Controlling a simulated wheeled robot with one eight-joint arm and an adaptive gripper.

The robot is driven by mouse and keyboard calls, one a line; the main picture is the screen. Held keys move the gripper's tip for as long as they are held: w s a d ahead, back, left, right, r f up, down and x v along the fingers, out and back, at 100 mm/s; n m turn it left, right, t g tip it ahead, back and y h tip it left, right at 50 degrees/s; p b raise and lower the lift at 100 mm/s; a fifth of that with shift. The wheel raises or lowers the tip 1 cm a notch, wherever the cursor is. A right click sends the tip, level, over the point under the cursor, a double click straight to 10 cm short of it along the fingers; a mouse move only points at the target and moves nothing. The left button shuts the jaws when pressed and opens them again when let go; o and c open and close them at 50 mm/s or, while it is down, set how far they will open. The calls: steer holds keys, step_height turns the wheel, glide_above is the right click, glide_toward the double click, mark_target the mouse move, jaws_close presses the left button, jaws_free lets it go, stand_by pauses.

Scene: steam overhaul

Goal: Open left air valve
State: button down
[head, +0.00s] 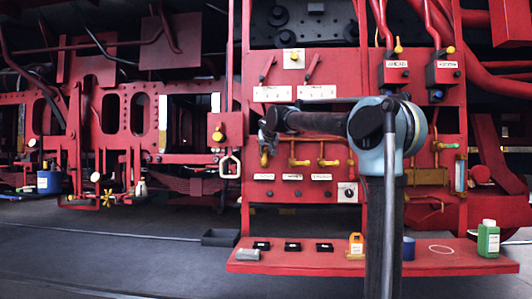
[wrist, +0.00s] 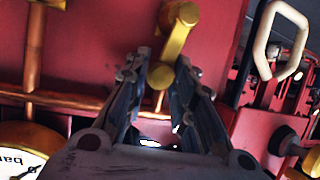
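In the head view, several brass valves sit in a row on the red panel, with white labels too small to read. The leftmost brass valve (head: 264,159) is just below my gripper (head: 266,138), which is partly hidden by my arm. In the wrist view, a brass valve handle (wrist: 174,42) comes down from the top, and its rounded lower end lies between the fingertips of my gripper (wrist: 157,78). The fingers stand apart, one on each side of the handle. I see gaps beside it, but contact further in is hard to judge.
A white loop handle (wrist: 281,38) is right of the fingers; it also shows in the head view (head: 230,165). A gauge (wrist: 22,155) and copper pipes (wrist: 35,60) lie left.

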steer(key=shift+a+n+h, duration=0.3)
steer(key=shift+a+n, duration=0.05)
steer(key=shift+n, duration=0.05)
steer(key=c, duration=1.3)
jaws_free()
steer(key=shift+c, duration=0.2)
steer(key=v, duration=1.2)
steer(key=shift+w, duration=0.1)
